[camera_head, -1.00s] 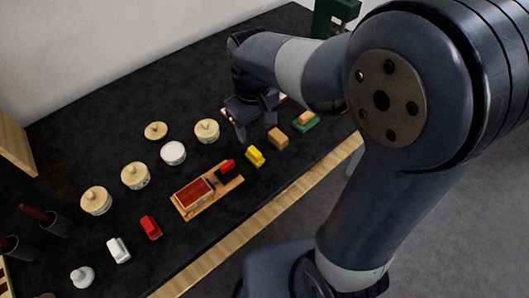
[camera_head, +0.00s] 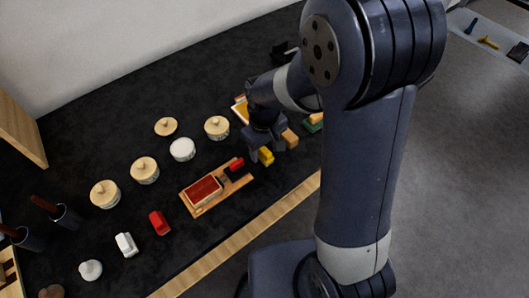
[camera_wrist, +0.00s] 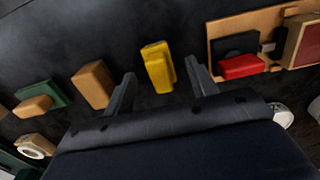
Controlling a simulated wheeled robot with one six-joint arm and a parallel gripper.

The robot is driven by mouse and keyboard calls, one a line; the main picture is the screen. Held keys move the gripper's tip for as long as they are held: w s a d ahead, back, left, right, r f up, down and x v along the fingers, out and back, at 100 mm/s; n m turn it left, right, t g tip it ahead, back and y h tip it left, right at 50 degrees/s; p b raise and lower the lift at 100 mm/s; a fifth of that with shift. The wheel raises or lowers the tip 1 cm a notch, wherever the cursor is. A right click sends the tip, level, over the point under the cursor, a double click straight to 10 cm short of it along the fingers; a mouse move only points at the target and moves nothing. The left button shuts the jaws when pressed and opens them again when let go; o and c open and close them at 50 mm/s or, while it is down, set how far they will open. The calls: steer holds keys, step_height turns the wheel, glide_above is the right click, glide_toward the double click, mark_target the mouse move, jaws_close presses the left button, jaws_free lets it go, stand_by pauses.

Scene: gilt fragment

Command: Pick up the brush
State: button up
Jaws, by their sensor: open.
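No thing is plainly a brush. Two dark cups at the left of the head view hold brown handles (camera_head: 44,205) that may be brushes; their lower ends are hidden. My gripper (camera_head: 265,147) is open and empty, pointing down over the right part of the black table. In the wrist view its fingers (camera_wrist: 160,72) stand apart, with a small yellow block-like piece (camera_wrist: 157,66) just beyond and between them. That piece is partly hidden by my gripper in the head view (camera_head: 266,156).
A tan block (camera_wrist: 93,84) and a green-and-tan piece (camera_wrist: 40,97) lie beside the yellow one. A wooden tray (camera_head: 212,201) with red pads lies left of my gripper. Several lidded jars (camera_head: 145,170) and red and white pieces (camera_head: 126,244) stand further left. A wooden strip edges the table.

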mark_target(265, 149)
steer(key=shift+f, duration=0.5)
steer(key=shift+c, duration=0.5)
steer(key=c, duration=1)
steer(key=shift+o, duration=0.2)
step_height(265, 149, up, 10)
steer(key=shift+r, duration=0.1)
steer(key=o, duration=0.3)
steer(key=shift+c, duration=1.1)
